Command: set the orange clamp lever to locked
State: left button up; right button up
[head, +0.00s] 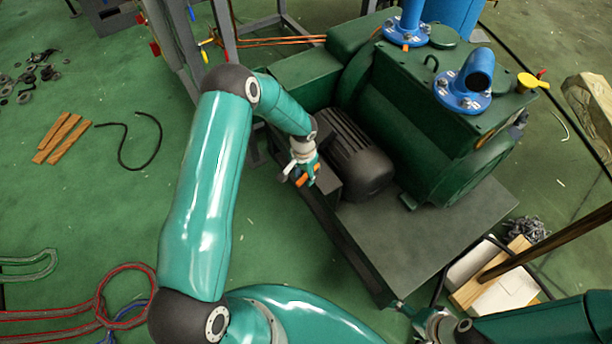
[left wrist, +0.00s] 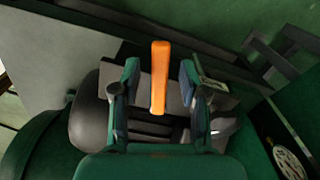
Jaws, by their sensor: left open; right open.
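The orange clamp lever (left wrist: 160,77) shows in the left wrist view as an upright bar between the two fingers of my left gripper (left wrist: 158,90). There is a gap on each side of it, so the fingers stand apart from it. In the head view the lever (head: 302,181) is a small orange piece at my left gripper (head: 305,172), beside the dark motor, and the gripper partly hides it. My left gripper is open. My right gripper (head: 432,322) is at the bottom right of the head view, open, away from the lever.
The green pump (head: 420,100) with a dark motor (head: 358,160) stands on a dark base plate (head: 420,240). Blue flanged pipes (head: 465,85) rise from it. A metal frame (head: 180,50) stands behind on the left. Wood strips (head: 62,138) and hoses (head: 130,285) lie on the green floor.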

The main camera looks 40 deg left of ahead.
pick_arm(q)
grip_shut()
